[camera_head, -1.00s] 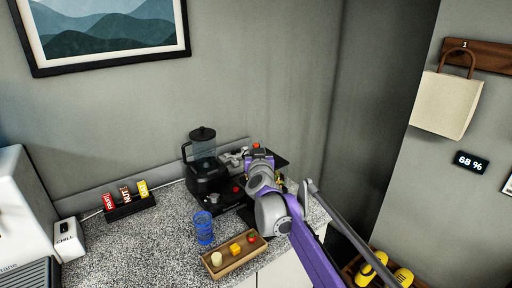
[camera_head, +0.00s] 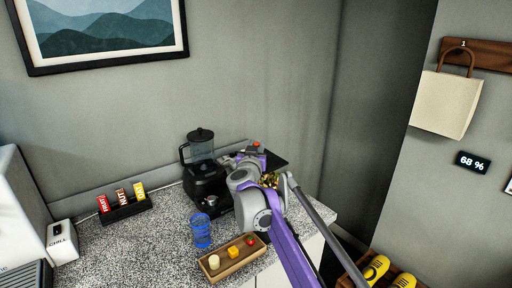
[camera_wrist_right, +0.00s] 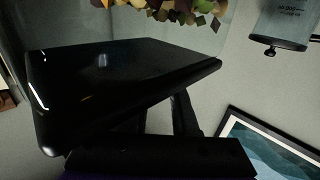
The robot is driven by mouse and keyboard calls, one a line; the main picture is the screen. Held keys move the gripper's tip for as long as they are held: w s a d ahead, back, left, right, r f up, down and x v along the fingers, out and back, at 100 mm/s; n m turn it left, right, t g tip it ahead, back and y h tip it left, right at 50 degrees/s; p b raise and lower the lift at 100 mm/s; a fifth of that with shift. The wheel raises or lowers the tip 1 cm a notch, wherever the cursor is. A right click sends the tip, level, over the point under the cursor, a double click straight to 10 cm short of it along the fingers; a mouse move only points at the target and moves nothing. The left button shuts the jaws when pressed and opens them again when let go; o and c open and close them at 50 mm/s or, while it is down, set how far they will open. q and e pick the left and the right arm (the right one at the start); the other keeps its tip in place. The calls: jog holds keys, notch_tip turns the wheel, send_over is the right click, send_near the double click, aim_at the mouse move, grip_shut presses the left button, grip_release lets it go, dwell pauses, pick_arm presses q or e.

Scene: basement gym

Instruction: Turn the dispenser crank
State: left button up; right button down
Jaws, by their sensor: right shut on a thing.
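The dispenser shows only in part behind my right arm in the head view, as mixed brown and yellow pieces (camera_head: 269,180). The wrist view shows its clear hopper with mixed pieces (camera_wrist_right: 185,10) at the top edge. My right gripper (camera_head: 247,159) is at the dispenser, shut on what seems to be its crank. The crank is hidden by my arm in the head view, and the dark shapes in the wrist view do not show its outline clearly. My left gripper is not in view.
A black blender (camera_head: 203,165) stands left of my right gripper. A blue cup (camera_head: 201,231) and a wooden tray (camera_head: 233,262) with small pieces are in front. A black rack (camera_head: 124,209) of packets is at left. The speckled counter (camera_head: 140,250) is clear between.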

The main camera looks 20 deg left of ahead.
jog(key=c, duration=0.7)
grip_release()
jog(key=shift+s, duration=0.1)
jog(key=s, duration=0.3)
jog(key=s+d+b, duration=0.1)
jog(key=s, duration=0.6)
jog(key=shift+s+d+b, duration=0.15)
jog(key=shift+s+b, duration=0.1)
jog(key=shift+b, duration=0.1)
